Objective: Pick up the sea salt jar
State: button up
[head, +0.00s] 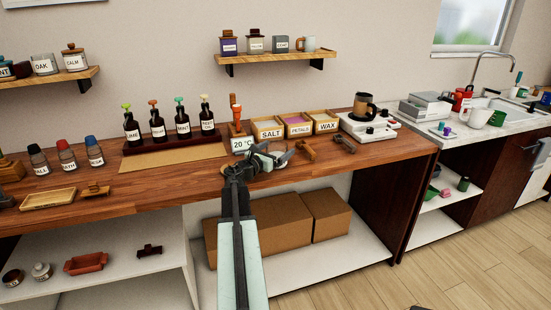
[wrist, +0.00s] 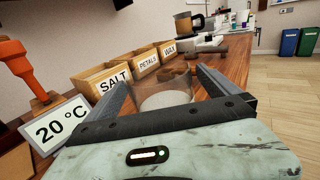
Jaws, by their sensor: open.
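No label reading "sea salt" is clear. A dark-lidded jar (head: 38,160) at the left of the counter has a label that seems to end in "ALT". A wooden box labelled SALT (head: 268,130) stands behind my gripper (head: 270,158); the box also shows in the wrist view (wrist: 104,78). My gripper is open over the counter, far right of the dark-lidded jar. In the wrist view, a clear glass vessel (wrist: 166,88) with a pale bottom shows between the open fingers (wrist: 163,80); I cannot tell whether they touch it.
A 20 °C sign (head: 242,144) and an orange-handled tool (head: 236,112) stand by my gripper. Several dropper bottles (head: 157,122) stand on a rack to the left. Boxes labelled PETALS (head: 298,125) and WAX (head: 326,122) stand right of SALT. The wooden counter's front (head: 140,190) is partly clear.

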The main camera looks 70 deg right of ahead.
jog(key=shift+d, duration=0.1)
jog(key=c, duration=2)
